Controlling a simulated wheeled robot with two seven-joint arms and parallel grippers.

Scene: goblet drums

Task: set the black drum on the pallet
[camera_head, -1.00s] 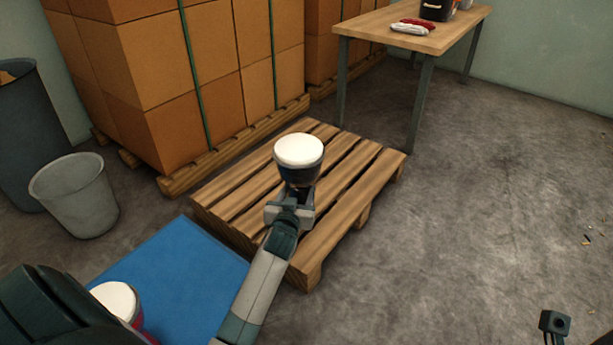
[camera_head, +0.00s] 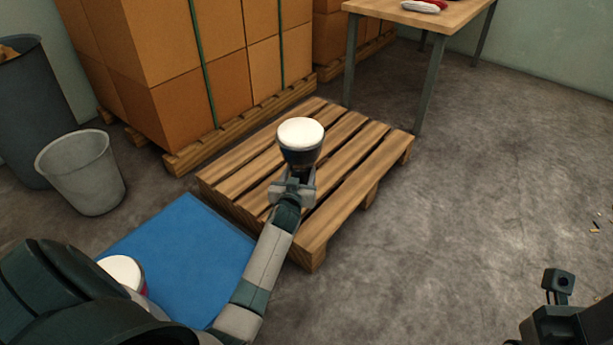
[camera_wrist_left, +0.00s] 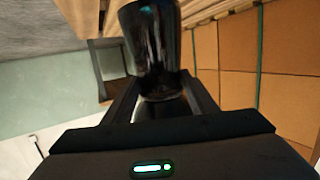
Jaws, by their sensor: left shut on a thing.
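The black drum (camera_head: 300,156) is upright with its white head on top, over the wooden pallet (camera_head: 352,178) in the head view. My left gripper (camera_head: 294,182) is shut on the drum's narrow lower part, which also shows dark and glossy between the fingers in the left wrist view (camera_wrist_left: 152,45). The gripper hides the drum's foot, so I cannot tell whether it touches the slats. A second drum (camera_head: 122,270) with a white head and a reddish side stands on the blue mat (camera_head: 190,245), partly behind my arm. A part of my right arm shows at the lower right; its fingertips are not clear.
Stacked cartons (camera_head: 180,100) on another pallet stand behind at the left. A grey bin (camera_head: 82,172) and a taller dark bin (camera_head: 30,110) are at the far left. A wooden table (camera_head: 440,16) stands at the back right. The floor on the right is mostly clear.

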